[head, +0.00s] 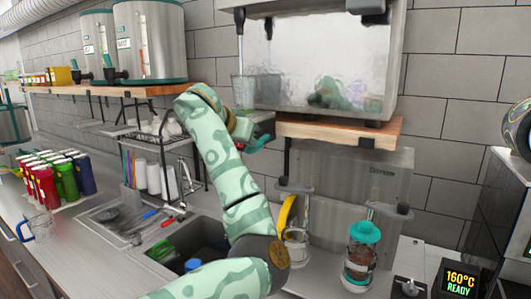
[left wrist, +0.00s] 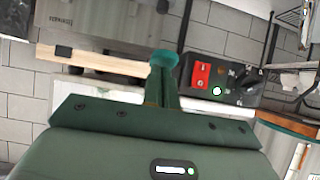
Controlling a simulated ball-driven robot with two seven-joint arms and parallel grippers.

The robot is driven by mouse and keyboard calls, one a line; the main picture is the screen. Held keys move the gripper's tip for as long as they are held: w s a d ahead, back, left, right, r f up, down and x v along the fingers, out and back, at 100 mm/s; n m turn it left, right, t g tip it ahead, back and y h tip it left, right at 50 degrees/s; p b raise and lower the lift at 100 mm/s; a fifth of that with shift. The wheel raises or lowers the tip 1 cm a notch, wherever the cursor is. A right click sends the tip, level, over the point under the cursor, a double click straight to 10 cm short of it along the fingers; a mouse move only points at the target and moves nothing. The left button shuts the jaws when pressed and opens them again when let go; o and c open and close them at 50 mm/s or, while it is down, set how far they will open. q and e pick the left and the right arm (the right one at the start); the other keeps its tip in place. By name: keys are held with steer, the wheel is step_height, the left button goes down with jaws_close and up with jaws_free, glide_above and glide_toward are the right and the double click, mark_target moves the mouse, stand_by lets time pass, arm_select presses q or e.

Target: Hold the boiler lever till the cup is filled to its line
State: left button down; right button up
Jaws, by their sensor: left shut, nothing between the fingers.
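The boiler (head: 330,60) is a shiny steel box on a wooden shelf. A thin tap (head: 240,35) with a dark top hangs at its left front; I cannot tell surely which part is the lever. A clear cup (head: 243,92) is below the tap, partly hidden by my arm; its line and fill level cannot be made out. My left gripper (head: 262,143) is just below and right of the cup, at the shelf's left end. Its teal fingertips (left wrist: 163,62) are together and empty, apart from the tap. My right gripper is not in view.
A black box with a red switch (left wrist: 201,75) and a lit green button shows in the left wrist view. The wooden shelf (head: 335,132) is close to my gripper. Below are a sink (head: 190,245), a teal-lidded jar (head: 362,250) and a display reading 160°C READY (head: 459,282).

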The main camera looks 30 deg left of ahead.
arm_select(q)
steer(key=shift+d+p, duration=0.15)
steer(key=shift+p, duration=0.15)
steer(key=shift+a, duration=0.5)
steer(key=shift+d+r, duration=0.2)
steer(key=shift+r, duration=0.1)
steer(key=shift+r+p, duration=0.4)
steer(key=shift+r, duration=0.05)
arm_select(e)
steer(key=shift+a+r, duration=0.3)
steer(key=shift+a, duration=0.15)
arm_select(q)
steer(key=shift+r, duration=0.1)
